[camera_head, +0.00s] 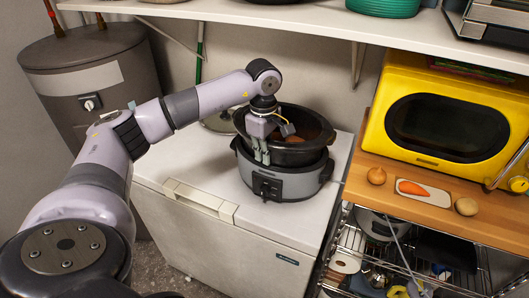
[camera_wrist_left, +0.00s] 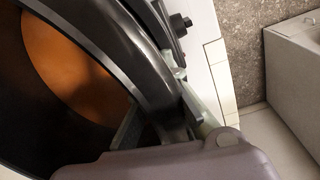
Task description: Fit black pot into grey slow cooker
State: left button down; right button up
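The black pot (camera_head: 308,153) is round and deep, with something orange-brown inside. It sits at the grey slow cooker (camera_head: 295,186), its lower part hidden by the cooker's rim and its wall standing well above it. I cannot tell whether it is fully seated. The cooker stands on a white chest freezer, its dark knob facing front. My left gripper (camera_head: 264,152) is at the pot's near left rim. In the left wrist view the pot's wall (camera_wrist_left: 120,62) runs between its fingers, one inside and one outside, and they look closed on it. My right gripper is out of view.
The white freezer top (camera_head: 284,227) has free room in front of the cooker. A glass lid (camera_head: 219,122) lies behind it on the left. A shelf (camera_head: 300,17) hangs above. A yellow microwave (camera_head: 446,119) stands on a wooden counter to the right.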

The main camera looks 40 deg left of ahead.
pick_arm(q)
jog(key=shift+w+r, duration=0.1)
jog(key=shift+r, duration=0.15)
jog(key=shift+r+p, duration=2.4)
jog(key=shift+r, duration=1.2)
notch_tip(320, 180, up, 12)
jog(key=b, duration=0.3)
notch_tip(320, 180, down, 7)
jog(key=shift+f+b, duration=0.15)
jog(key=shift+b, duration=0.7)
notch_tip(320, 180, down, 7)
jog(key=shift+a+f+p, duration=0.1)
jog(key=shift+p, duration=0.55)
jog(key=shift+f+p, duration=0.5)
jog(key=shift+f, duration=1.8)
